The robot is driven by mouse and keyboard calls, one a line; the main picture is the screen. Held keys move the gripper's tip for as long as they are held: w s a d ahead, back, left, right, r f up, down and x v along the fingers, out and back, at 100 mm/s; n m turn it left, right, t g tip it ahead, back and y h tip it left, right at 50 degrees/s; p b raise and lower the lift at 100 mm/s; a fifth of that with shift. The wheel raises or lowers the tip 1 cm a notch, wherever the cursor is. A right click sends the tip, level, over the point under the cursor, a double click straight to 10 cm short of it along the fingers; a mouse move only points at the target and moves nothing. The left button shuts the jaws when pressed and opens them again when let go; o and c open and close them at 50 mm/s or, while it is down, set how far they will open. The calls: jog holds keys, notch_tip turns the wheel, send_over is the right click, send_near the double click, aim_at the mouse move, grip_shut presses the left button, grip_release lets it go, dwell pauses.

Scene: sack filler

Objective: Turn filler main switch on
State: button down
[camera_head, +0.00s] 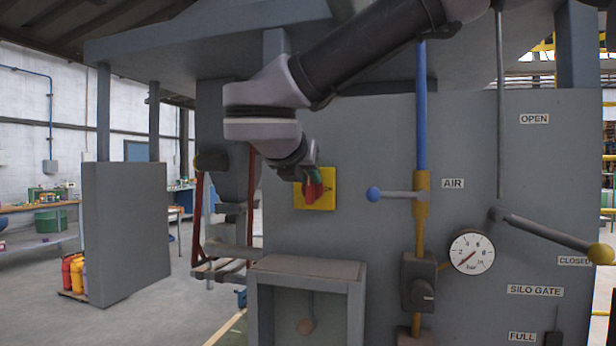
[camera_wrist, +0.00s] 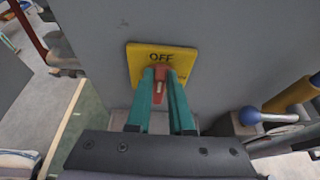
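The main switch is a yellow plate (camera_head: 327,202) with a red handle (camera_head: 313,190) on the grey filler panel. In the wrist view the plate (camera_wrist: 136,60) reads OFF at its top edge, and the red handle (camera_wrist: 160,88) carries a pale mark. My gripper (camera_wrist: 160,78) has its two green fingers on either side of the red handle, and the handle fills the narrow gap at the fingertips. In the head view my gripper (camera_head: 311,174) reaches the switch from the upper left and partly hides it.
Right of the switch are a blue-knobbed air lever (camera_head: 396,194), a pressure gauge (camera_head: 471,253) and a silo gate lever (camera_head: 550,235). A grey box-like spout (camera_head: 308,268) juts out below the switch. Open floor lies at the left, beside a grey cabinet (camera_head: 125,230).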

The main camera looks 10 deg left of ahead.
aim_at(320, 190)
jog(key=shift+d+m, duration=0.15)
jog(key=shift+m, duration=0.15)
jog(key=m+y, duration=0.1)
jog(key=m, duration=0.2)
jog(key=d+f+m+t+y, duration=0.1)
jog(key=m+y, duration=0.1)
jog(key=m, duration=0.1)
jog(key=d+f+m+t+y, duration=0.1)
jog(key=m+y, duration=0.1)
jog(key=shift+s+d+m, duration=0.1)
jog(key=shift+d+m, duration=0.15)
jog(key=shift+m, duration=0.15)
jog(key=m+t, duration=0.1)
jog(key=m, duration=0.1)
jog(key=f+m+y, duration=0.1)
jog(key=m, duration=0.1)
jog(key=shift+t+y, duration=0.3)
jog(key=shift+t, duration=0.1)
jog(key=shift+d, duration=0.1)
dwell(0.3)
jog(key=c, duration=0.8)
grip_release()
